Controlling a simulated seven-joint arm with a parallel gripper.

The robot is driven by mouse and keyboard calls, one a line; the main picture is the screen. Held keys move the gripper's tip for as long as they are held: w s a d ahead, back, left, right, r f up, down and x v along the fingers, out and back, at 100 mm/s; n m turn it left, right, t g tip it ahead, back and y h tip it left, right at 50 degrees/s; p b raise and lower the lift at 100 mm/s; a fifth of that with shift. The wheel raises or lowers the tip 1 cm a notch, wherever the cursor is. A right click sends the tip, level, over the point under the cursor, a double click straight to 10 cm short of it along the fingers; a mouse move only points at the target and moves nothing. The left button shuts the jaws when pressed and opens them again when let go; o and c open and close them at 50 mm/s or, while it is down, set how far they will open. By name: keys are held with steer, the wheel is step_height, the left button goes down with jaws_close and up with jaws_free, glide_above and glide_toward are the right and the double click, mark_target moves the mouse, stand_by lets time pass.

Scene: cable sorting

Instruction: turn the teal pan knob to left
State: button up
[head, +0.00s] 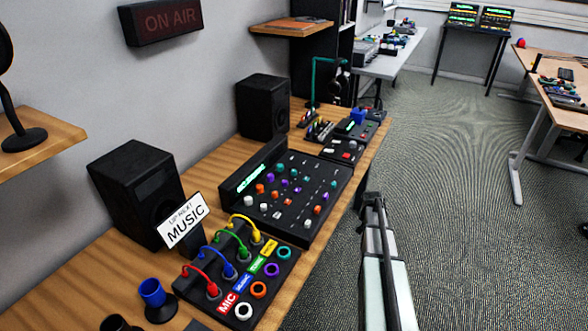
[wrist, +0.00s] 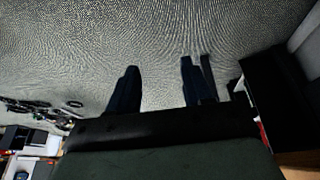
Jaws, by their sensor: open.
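The black mixer (head: 318,217) lies on the wooden desk, its panel facing up. Small teal knobs show on it, one near the back left (head: 280,168) and one near the right edge (head: 333,184), among orange, purple and white knobs. The labels and pointer marks are too small to read, so I cannot tell which teal knob is the pan knob or how it is turned. My gripper (head: 372,200) is to the right of the mixer, past the desk edge and apart from it. In the wrist view my gripper (wrist: 160,85) is open and empty, with carpet beyond its fingers.
In front of the mixer is a patch box with red, blue, green and yellow cables (head: 240,270). A music sign (head: 187,222) and two black speakers (head: 137,190) stand behind. Small devices (head: 345,150) lie beyond the mixer. Open carpet (head: 450,230) lies to the right.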

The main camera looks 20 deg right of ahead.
steer(key=w+d+r+m, duration=0.2)
steer(key=w+d+r, duration=0.1)
steer(key=w+r, duration=0.4)
steer(key=w+d+r+m, duration=0.15)
steer(key=w+r, duration=0.25)
steer(key=r, duration=0.5)
steer(key=shift+y, duration=0.7)
steer(key=w+a+r, duration=0.2)
steer(key=a, duration=0.1)
steer(key=w+a+r, duration=0.2)
steer(key=a, duration=0.2)
steer(key=w+a+r, duration=0.3)
steer(key=shift+a+r, duration=0.1)
steer(key=shift+a, duration=0.1)
step_height(320, 180, up, 9)
steer(key=g+y, duration=0.2)
glide_above(294, 171)
steer(key=shift+m+g, duration=0.3)
steer(key=shift+m, duration=0.05)
step_height(294, 171, down, 14)
steer(key=shift+w+r, duration=0.1)
steer(key=shift+r, duration=0.15)
steer(key=shift+c, duration=0.2)
jaws_close()
